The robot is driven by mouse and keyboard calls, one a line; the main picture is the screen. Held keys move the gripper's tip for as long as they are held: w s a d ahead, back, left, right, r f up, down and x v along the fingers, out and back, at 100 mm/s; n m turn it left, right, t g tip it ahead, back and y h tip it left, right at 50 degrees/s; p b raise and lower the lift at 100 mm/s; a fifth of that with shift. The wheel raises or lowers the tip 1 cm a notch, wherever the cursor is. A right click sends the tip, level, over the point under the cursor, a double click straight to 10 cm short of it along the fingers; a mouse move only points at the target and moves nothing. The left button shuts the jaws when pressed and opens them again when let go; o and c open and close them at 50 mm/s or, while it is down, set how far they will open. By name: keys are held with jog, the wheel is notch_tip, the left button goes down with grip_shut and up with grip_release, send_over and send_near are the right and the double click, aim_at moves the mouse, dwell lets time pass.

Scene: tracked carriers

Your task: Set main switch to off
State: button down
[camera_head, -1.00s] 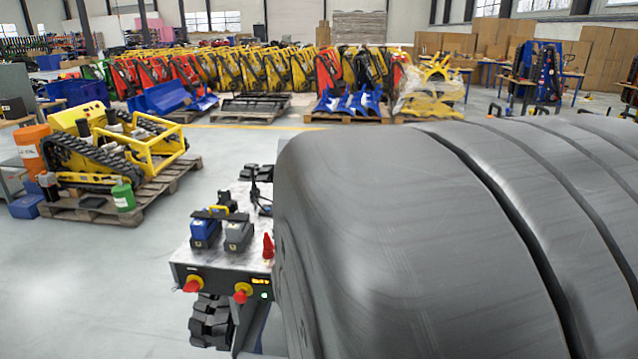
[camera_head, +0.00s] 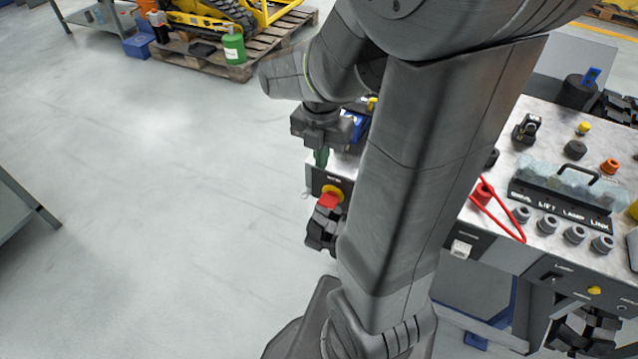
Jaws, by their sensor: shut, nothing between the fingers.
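A rotary switch with a red handle on a yellow base (camera_head: 330,196) is on the dark front panel of the tracked carrier, left of my arm. A small label above it is too small to read surely. My gripper (camera_head: 321,157) points down just above and slightly left of this switch. It looks shut and empty, and I see no contact with the switch. My arm hides the panel to the right of it, so a second red-and-yellow switch seen earlier does not show.
A pallet (camera_head: 215,58) with a yellow machine stands at the back left. A grey bench (camera_head: 22,205) is at the left edge. The floor between is clear.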

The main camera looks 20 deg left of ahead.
aim_at(321, 202)
notch_tip(321, 202, down, 13)
jog(key=shift+r+b, duration=0.15)
jog(key=shift+b, duration=1)
